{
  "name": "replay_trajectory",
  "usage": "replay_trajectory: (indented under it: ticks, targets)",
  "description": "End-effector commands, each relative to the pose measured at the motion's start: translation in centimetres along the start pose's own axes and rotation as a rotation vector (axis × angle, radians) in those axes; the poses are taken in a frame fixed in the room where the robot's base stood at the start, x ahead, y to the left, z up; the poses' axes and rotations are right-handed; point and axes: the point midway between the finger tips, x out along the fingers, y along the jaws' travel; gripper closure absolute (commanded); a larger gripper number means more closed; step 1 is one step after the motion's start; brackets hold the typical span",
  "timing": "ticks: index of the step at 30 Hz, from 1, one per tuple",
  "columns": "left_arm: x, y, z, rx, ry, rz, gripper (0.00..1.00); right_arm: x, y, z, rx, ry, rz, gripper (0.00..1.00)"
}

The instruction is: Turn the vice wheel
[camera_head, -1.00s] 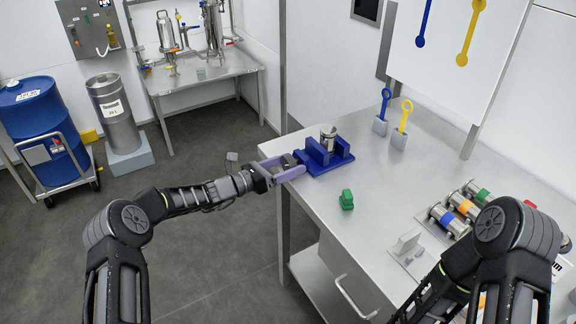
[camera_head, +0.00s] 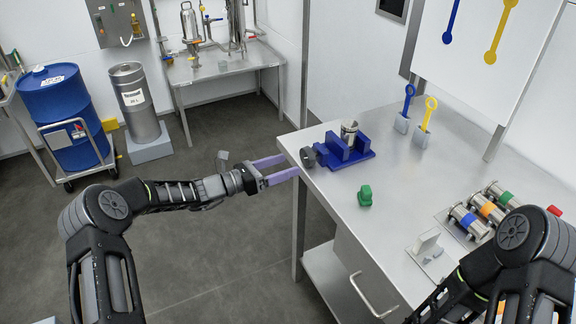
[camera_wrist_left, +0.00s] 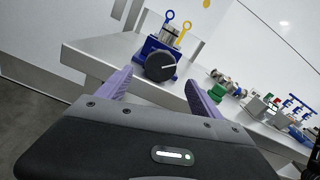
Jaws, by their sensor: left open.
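A blue vice (camera_head: 345,150) stands near the left edge of the steel table, with a metal cylinder (camera_head: 349,132) between its jaws. Its dark round wheel (camera_head: 308,158) faces left, toward my left gripper. In the left wrist view the wheel (camera_wrist_left: 160,67) shows face-on with a light line on it, between and beyond the purple fingers. My left gripper (camera_head: 284,168) is open and empty, at the table edge, short of the wheel and apart from it. My right arm shows at the lower right; its gripper is hidden.
Several banded metal cylinders (camera_head: 464,220) lie to the right.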

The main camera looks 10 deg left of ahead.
Motion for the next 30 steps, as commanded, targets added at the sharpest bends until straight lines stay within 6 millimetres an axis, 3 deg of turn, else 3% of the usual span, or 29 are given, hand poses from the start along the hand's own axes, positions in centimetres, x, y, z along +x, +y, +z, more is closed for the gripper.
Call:
replay_trajectory:
  ticks: [5,8,11,14,16,19,21,24,27,30]
  targets:
    - [0.1,-0.1,-0.1,0.001,0.002,-0.001,0.24,0.0,0.0,0.0,0.0,0.0,0.0,0.5]
    - [0.3,-0.7,-1.1,0.011,0.032,-0.009,0.24,0.0,0.0,0.0,0.0,0.0,0.0,0.5]
    - [0.8,-2.4,-4.4,0.048,0.122,-0.033,0.24,0.0,0.0,0.0,0.0,0.0,0.0,0.5]
    - [1.0,-5.5,-10.1,0.131,0.282,-0.087,0.24,0.0,0.0,0.0,0.0,0.0,0.0,0.5]
    - [0.3,-8.7,-15.3,0.228,0.431,-0.155,0.24,0.0,0.0,0.0,0.0,0.0,0.0,0.5]
    - [-3.0,-14.3,-23.9,0.45,0.676,-0.318,0.24,0.0,0.0,0.0,0.0,0.0,0.0,0.5]
    - [-7.1,-18.6,-29.6,0.68,0.839,-0.496,0.24,0.0,0.0,0.0,0.0,0.0,0.0,0.5]
    - [-13.4,-23.4,-34.8,1.063,0.968,-0.783,0.24,0.0,0.0,0.0,0.0,0.0,0.0,0.5]
    - [-17.5,-26.8,-36.7,1.406,0.957,-1.023,0.24,0.0,0.0,0.0,0.0,0.0,0.0,0.5]
    - [-19.5,-29.2,-37.0,1.649,0.883,-1.172,0.24,0.0,0.0,0.0,0.0,0.0,0.0,0.5]
